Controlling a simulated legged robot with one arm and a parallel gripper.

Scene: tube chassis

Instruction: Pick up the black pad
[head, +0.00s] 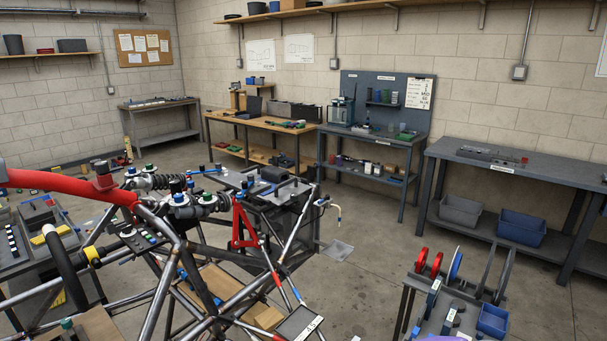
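I cannot tell for sure which thing is the black pad. A dark flat rectangular piece with a light rim (298,323) is at the bottom centre, by the chassis tubes. The chassis fills the lower left, with bare metal tubes, a thick red tube and a red bracket (243,226). My gripper is not in view.
A cart with red and blue discs and a blue bin (492,320) stands at the lower right. A grey bench (560,172) is at the right, and other benches line the back wall. The concrete floor (370,265) between chassis and cart is mostly clear.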

